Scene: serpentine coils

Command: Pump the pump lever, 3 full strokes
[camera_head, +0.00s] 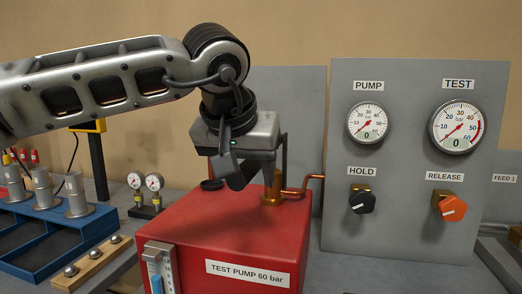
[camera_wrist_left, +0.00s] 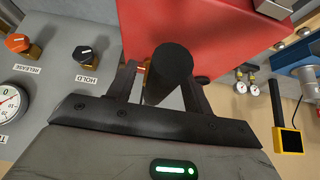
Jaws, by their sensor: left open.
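The red test pump (camera_head: 225,235) stands on the bench, with a brass fitting (camera_head: 272,190) on its top. My left gripper (camera_head: 238,178) hangs above the pump, pointing down. In the left wrist view the black round lever grip (camera_wrist_left: 172,68) lies between the two open fingers of my left gripper (camera_wrist_left: 160,85). I cannot tell whether the fingers touch it. In the head view the lever is mostly hidden behind the gripper. The PUMP gauge (camera_head: 368,122) and the TEST gauge (camera_head: 457,127) both have needles near 0. My right gripper is not in view.
A grey panel (camera_head: 400,220) behind carries the black HOLD knob (camera_head: 362,201) and the orange RELEASE knob (camera_head: 452,208). A copper pipe (camera_head: 305,187) joins pump and panel. Two small gauges (camera_head: 146,190), a blue rack (camera_head: 60,250) and a wooden strip (camera_head: 92,265) stand left.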

